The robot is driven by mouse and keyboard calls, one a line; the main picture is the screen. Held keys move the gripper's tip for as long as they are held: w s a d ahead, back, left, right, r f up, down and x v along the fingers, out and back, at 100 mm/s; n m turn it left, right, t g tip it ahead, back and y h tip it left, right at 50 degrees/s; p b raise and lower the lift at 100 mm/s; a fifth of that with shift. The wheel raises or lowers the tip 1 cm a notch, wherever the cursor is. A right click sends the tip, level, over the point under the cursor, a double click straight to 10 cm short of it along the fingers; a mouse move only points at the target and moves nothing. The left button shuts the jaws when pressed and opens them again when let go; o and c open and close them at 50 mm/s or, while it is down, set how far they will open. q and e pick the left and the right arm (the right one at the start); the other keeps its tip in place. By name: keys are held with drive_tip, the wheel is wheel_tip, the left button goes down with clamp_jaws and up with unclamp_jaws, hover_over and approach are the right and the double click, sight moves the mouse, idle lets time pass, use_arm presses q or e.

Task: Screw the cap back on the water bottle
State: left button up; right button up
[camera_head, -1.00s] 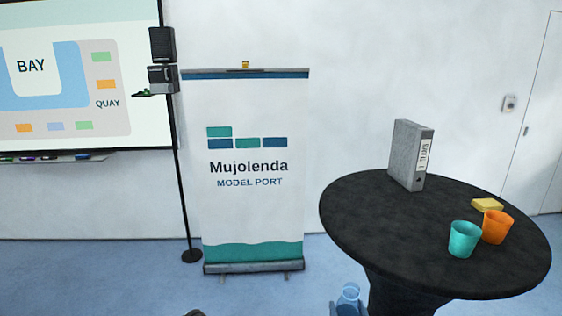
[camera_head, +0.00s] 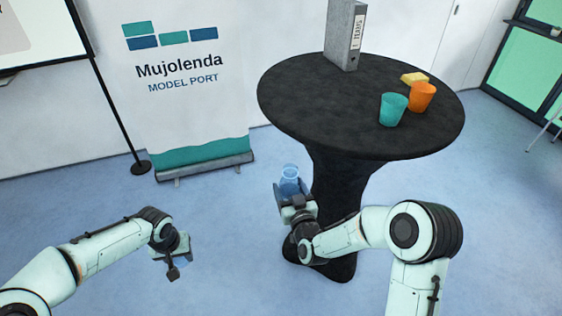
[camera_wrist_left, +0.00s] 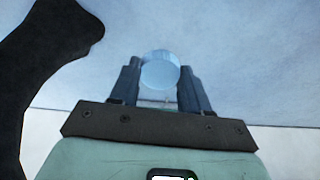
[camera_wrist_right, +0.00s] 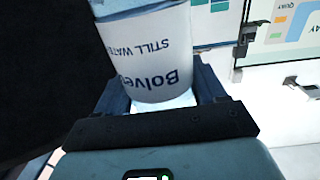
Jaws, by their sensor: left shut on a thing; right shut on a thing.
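My right gripper (camera_head: 293,190) is shut on the clear blue water bottle (camera_head: 289,173). It holds the bottle upright in front of the black table. In the right wrist view the bottle's white label (camera_wrist_right: 150,52) reads "Bolve.." and "STILL WATE.."; its top is out of that view. My left gripper (camera_head: 178,262) is shut on a round, pale blue cap (camera_wrist_left: 160,70), which sits between the fingertips in the left wrist view. In the head view the cap is mostly hidden. The left gripper is to the left of the bottle, well apart from it.
The round black table (camera_head: 300,95) carries a grey binder (camera_head: 342,35), a teal cup (camera_head: 393,110), an orange cup (camera_head: 422,97) and a yellow block (camera_head: 413,78). A roll-up banner (camera_head: 190,110) stands behind. The floor between my grippers is clear.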

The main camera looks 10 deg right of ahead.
drive_tip(key=s+a+f+n+g+y, duration=0.2)
drive_tip(key=s+a+f+n+y, duration=0.1)
drive_tip(key=a+f+y, duration=0.2)
drive_tip(key=s+a+f+n+g+y, duration=0.2)
drive_tip(key=s+a+f+n+y, duration=0.2)
drive_tip(key=a+f+y, duration=0.2)
drive_tip(key=shift+s+a+f+n, duration=0.2)
drive_tip(key=shift+a+f+n, duration=0.1)
drive_tip(key=shift+a+f, duration=0.6)
use_arm(q)
drive_tip(key=d+r+m, duration=0.3)
drive_tip(key=d+r, duration=0.4)
drive_tip(key=d, duration=0.3)
drive_tip(key=w+d+r+m+h, duration=0.1)
drive_tip(key=d+r+m, duration=0.3)
drive_tip(key=d+r, duration=0.3)
drive_tip(key=d, duration=0.4)
drive_tip(key=shift+w, duration=0.3)
drive_tip(key=shift+f, duration=0.15)
drive_tip(key=shift+f, duration=1.85)
drive_tip(key=shift+s, duration=0.1)
drive_tip(key=shift+f, duration=0.9)
